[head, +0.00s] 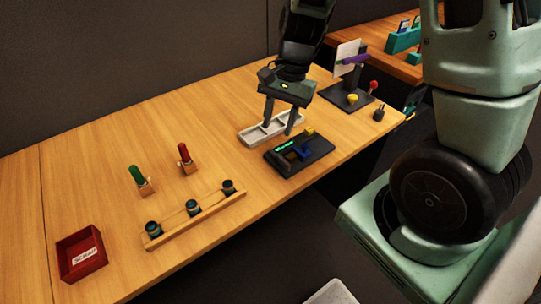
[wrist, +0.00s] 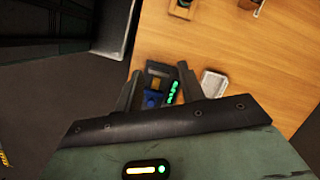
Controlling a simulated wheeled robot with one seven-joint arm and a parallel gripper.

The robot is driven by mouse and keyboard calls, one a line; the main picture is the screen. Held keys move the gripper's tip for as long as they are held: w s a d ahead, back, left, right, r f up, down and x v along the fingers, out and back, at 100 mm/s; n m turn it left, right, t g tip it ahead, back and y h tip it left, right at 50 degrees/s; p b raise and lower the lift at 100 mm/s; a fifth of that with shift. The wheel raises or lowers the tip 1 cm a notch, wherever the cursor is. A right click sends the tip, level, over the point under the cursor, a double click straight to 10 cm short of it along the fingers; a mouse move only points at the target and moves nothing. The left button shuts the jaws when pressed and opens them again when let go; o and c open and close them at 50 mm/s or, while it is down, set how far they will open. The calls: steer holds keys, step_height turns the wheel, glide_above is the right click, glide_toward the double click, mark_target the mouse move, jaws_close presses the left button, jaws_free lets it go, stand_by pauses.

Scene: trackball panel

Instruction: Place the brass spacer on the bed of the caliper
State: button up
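The caliper (head: 285,163) is a dark device with a green lit display and a blue part, near the table's front edge. It also shows between my fingers in the wrist view (wrist: 156,70). A small yellow, brass-coloured piece (head: 309,131) sits at its far end and shows in the wrist view (wrist: 155,84); I cannot tell whether this is the brass spacer. No other piece is clearly the spacer. My gripper (head: 280,125) is open, fingers pointing down, above and behind the caliper, near the pale tray.
The pale tray (head: 250,137) lies behind the caliper. A wooden rack (head: 160,240) with dark cylinders, green and red handles and a red bin (head: 93,268) are left. Table between is clear.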

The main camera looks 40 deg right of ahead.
steer(key=s+a+r+n+h, duration=0.1)
steer(key=s+a+r+n, duration=0.2)
steer(key=s+a+n, duration=0.5)
steer(key=s+a+r+n+h, duration=0.1)
steer(key=s+a+r+n, duration=0.3)
steer(key=s+a+n, duration=0.4)
steer(key=n, duration=0.3)
steer(key=shift+s+a+r+n+t+h, duration=0.2)
steer(key=shift+s+a+n+t+h, duration=0.1)
